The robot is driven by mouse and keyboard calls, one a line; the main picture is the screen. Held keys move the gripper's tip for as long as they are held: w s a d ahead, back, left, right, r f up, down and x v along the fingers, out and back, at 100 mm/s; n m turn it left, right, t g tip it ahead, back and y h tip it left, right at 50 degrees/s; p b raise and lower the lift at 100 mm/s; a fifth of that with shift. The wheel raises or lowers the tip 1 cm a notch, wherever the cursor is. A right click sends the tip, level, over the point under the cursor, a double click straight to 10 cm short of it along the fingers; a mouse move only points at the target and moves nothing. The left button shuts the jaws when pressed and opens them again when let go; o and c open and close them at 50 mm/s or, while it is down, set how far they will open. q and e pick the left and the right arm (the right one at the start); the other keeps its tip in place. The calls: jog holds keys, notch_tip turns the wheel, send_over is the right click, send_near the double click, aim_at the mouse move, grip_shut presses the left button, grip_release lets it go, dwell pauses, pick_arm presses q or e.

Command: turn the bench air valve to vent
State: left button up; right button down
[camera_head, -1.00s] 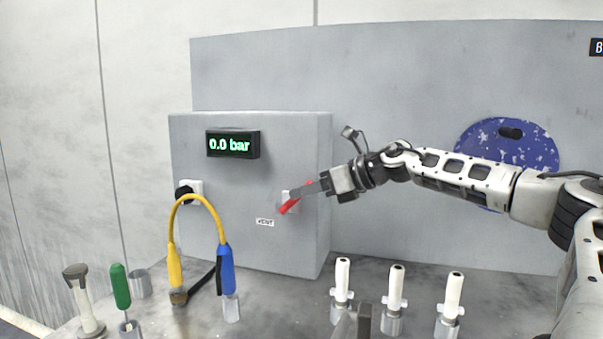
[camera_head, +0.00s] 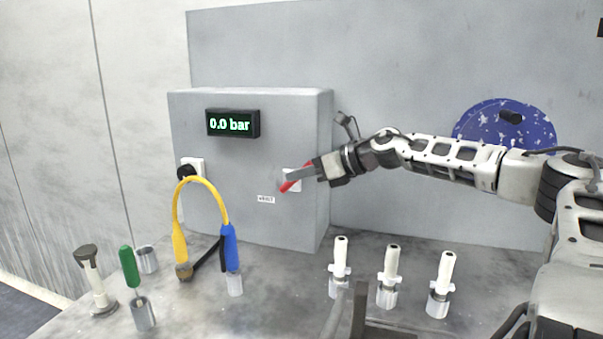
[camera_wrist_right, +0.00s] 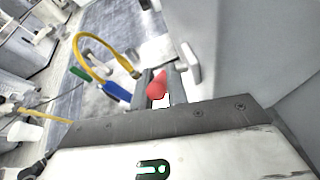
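The bench air valve is a red lever (camera_head: 289,186) on a white mount (camera_head: 296,176), on the front of a grey box. The lever slants, its lower end down-left toward a small VENT label (camera_head: 266,199). My right gripper (camera_head: 301,173) is at the lever, its fingers covering the lever's middle. In the right wrist view the red lever (camera_wrist_right: 157,84) lies between the two fingers and fills the gap, so the gripper looks shut on it. At the bottom of the head view, two grey fingers, apparently my left gripper (camera_head: 347,312), stand apart and empty.
A display (camera_head: 233,123) on the box reads 0.0 bar. A yellow hose (camera_head: 203,182) with a blue end (camera_head: 230,247), a green-handled tool (camera_head: 129,267) and several white-handled pieces (camera_head: 390,263) stand on the bench. A blue speckled disc (camera_head: 475,125) is on the back panel.

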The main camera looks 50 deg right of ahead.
jog(key=shift+s+f+t+y+b, duration=0.1)
jog(key=shift+f+t+y+b, duration=0.3)
jog(key=shift+b, duration=0.7)
jog(key=b, duration=0.1)
jog(key=t+b, duration=0.1)
jog(key=shift+s+d+f+b, duration=0.15)
jog(key=shift+f+b, duration=0.15)
jog(key=shift+f, duration=0.05)
jog(key=shift+s+r+t+y+b, duration=0.1)
jog(key=shift+t+y+b, duration=0.2)
jog(key=shift+b, duration=0.15)
jog(key=shift+r, duration=0.15)
jog(key=c, duration=1.4)
grip_release()
pick_arm(q)
jog(key=shift+w+d+f+n+t+h, duration=0.15)
jog(key=shift+d+f+n, duration=0.1)
jog(key=shift+f, duration=0.25)
jog(key=shift+d+f+n+t+h, duration=0.15)
jog(key=shift+d+f, duration=0.05)
jog(key=shift+f, duration=0.25)
